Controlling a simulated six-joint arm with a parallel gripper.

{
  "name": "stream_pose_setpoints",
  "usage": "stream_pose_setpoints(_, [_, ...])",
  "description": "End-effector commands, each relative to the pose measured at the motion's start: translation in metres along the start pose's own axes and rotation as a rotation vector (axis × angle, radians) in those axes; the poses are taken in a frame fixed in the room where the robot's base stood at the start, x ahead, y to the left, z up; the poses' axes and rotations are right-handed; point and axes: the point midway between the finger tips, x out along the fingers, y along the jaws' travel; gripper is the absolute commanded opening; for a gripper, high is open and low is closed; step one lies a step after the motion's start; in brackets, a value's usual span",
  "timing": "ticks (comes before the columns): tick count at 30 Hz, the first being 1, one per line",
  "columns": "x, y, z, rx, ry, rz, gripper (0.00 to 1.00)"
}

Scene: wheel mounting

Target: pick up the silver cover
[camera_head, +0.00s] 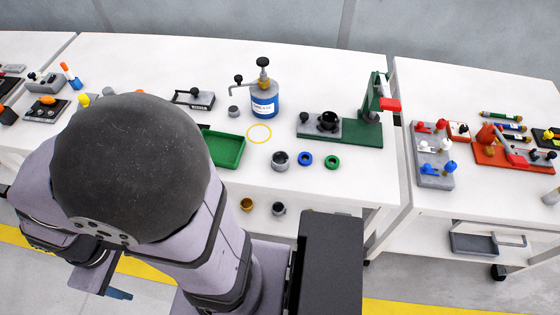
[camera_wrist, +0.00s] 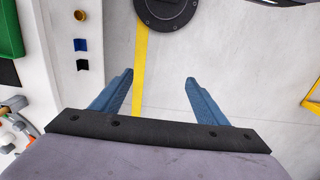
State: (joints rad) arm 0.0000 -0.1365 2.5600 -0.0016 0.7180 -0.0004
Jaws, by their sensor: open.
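No single piece is clearly the silver cover; several small silver-grey pieces could be it. One grey cylinder (camera_head: 234,111) stands on the middle table, left of the blue grease can. A grey ring-shaped cup (camera_head: 279,161) stands near the table's front edge, left of a blue ring (camera_head: 305,159) and a green ring (camera_head: 332,162). In the head view, one blue fingertip shows at the lower left, away from these pieces.
A blue grease can (camera_head: 264,101) with a pump handle stands at the back. A green tray (camera_head: 224,149) lies partly behind my arm. A green press (camera_head: 368,115) stands to the right. Side tables hold other tools. Bare tabletop surrounds the rings.

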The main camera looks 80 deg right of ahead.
Motion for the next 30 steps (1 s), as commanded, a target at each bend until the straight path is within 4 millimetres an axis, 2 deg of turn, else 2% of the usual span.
stream_pose_setpoints(11, [0.006, 0.003, -0.006, 0.055, 0.015, -0.016, 0.67])
stream_pose_setpoints(14, [0.016, 0.010, -0.019, 0.165, 0.051, -0.041, 0.67])
stream_pose_setpoints(17, [0.032, 0.029, -0.039, 0.355, 0.112, -0.070, 0.67])
stream_pose_setpoints(20, [0.053, 0.066, -0.059, 0.617, 0.196, -0.080, 0.67])
stream_pose_setpoints(23, [0.076, 0.122, -0.066, 0.921, 0.289, -0.048, 0.67])
stream_pose_setpoints(24, [0.086, 0.149, -0.062, 1.044, 0.328, -0.020, 0.67])
stream_pose_setpoints(26, [0.099, 0.189, -0.050, 1.227, 0.381, 0.037, 0.67])
stream_pose_setpoints(27, [0.107, 0.215, -0.036, 1.344, 0.411, 0.085, 0.67])
stream_pose_setpoints(29, [0.117, 0.251, -0.009, 1.507, 0.453, 0.168, 0.67])
stream_pose_setpoints(30, [0.123, 0.271, 0.011, 1.604, 0.474, 0.228, 0.67])
